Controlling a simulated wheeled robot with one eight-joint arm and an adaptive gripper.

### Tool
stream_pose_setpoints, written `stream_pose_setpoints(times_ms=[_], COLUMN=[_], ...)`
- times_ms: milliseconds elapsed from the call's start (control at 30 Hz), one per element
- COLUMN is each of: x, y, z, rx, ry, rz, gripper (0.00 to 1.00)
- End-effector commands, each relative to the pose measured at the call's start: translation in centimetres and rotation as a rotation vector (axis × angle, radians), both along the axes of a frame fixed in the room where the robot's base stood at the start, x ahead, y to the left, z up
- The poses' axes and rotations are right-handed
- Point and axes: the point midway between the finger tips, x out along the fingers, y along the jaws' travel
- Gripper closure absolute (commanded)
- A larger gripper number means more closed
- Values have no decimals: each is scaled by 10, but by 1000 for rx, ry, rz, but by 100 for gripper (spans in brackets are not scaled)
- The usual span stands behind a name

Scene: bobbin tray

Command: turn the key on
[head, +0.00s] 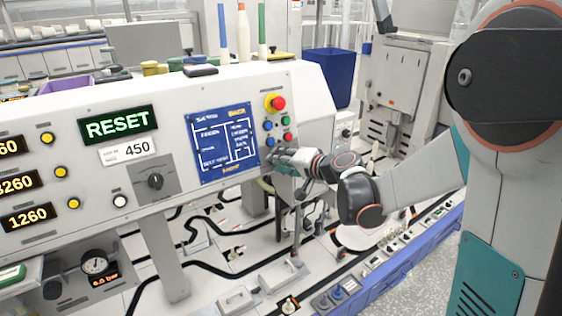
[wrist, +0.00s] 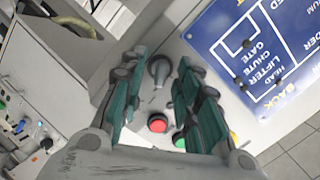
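In the wrist view a grey key switch (wrist: 159,70) sticks out from the pale panel. It lies between the tips of my gripper (wrist: 156,84), whose two teal-padded fingers stand apart on either side of it. I see gaps between the key and both fingers, though depth is hard to judge. In the head view my gripper (head: 284,160) is at the lower right of the console's face, below the small buttons. The key is hidden behind it there.
A red button (wrist: 157,123) and a green button (wrist: 179,141) are close to the fingers in the wrist view. A blue display (head: 224,142), an emergency stop (head: 276,103) and a black rotary knob (head: 155,181) are on the console (head: 182,98).

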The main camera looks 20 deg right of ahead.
Motion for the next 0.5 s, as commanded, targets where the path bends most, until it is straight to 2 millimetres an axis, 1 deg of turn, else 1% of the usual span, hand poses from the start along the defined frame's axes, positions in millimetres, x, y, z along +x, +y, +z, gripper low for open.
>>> stream_pose_setpoints(times_ms=[167,500], x=[-13,-69], y=[-7,-34], z=[5,25], rx=[-1,0], ry=[0,0], rz=[-2,-4], gripper=[70,70])
